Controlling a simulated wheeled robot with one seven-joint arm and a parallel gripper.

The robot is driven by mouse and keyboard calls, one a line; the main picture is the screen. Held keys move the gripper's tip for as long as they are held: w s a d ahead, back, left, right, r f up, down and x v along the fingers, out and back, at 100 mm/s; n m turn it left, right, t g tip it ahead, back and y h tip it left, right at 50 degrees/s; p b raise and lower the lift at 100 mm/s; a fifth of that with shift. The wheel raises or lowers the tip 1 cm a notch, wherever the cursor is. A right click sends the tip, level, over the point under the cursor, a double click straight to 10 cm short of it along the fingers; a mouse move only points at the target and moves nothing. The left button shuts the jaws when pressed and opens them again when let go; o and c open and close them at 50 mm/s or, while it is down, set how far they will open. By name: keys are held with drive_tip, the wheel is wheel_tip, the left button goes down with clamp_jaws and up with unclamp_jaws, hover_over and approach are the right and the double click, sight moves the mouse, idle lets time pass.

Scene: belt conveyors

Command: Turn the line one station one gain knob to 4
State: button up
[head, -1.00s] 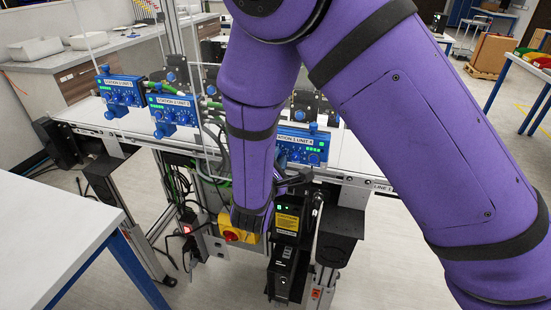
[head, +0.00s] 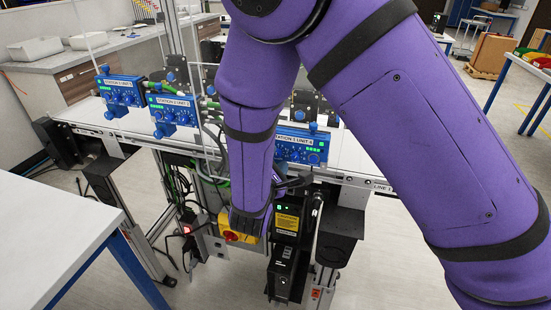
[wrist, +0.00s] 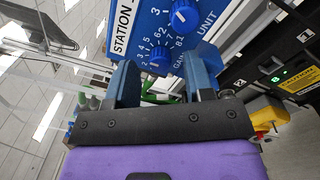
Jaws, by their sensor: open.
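The blue station panel (wrist: 150,28) fills the top of the wrist view, with part of the word STATION readable. Its gain knob (wrist: 158,58), blue with a ring of numbers, sits by the GAIN label. Its exact setting is too small to read. My gripper (wrist: 160,65) is open, its two fingers on either side of the gain knob; I cannot tell whether they touch it. A second blue knob (wrist: 184,16) is farther up. In the head view, the right-hand blue panel (head: 300,148) is partly behind my arm, and my gripper is hidden.
Two more blue panels (head: 121,90) (head: 172,110) stand along the conveyor to the left. A yellow and red switch (head: 240,237) and a black box (head: 287,218) are below the belt. A white table (head: 50,235) is at the left front.

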drive_tip(key=v, duration=1)
drive_tip(key=shift+s, duration=0.1)
drive_tip(key=d+r+m+g+h, duration=0.2)
drive_tip(key=d+r+m+g, duration=0.2)
drive_tip(key=d, duration=0.4)
drive_tip(key=s+d+r+m+g+h, duration=0.1)
drive_tip(key=d+r+m+g+h, duration=0.1)
drive_tip(key=d+r+m+g, duration=0.4)
drive_tip(key=d+r+m+g+h, duration=0.2)
drive_tip(key=d+r+g, duration=0.1)
drive_tip(key=d, duration=0.6)
drive_tip(key=s+d+r+m+y, duration=0.3)
drive_tip(key=s+r+m+y, duration=0.1)
drive_tip(key=s+r+y, duration=0.1)
drive_tip(key=s+d+r+m+y, duration=0.4)
drive_tip(key=s+r+m+y, duration=0.1)
drive_tip(key=s, duration=0.5)
drive_tip(key=shift+r+t+y, duration=0.4)
drive_tip(key=shift+r+y, duration=0.3)
drive_tip(key=shift+y, duration=0.3)
drive_tip(key=shift+d, duration=0.1)
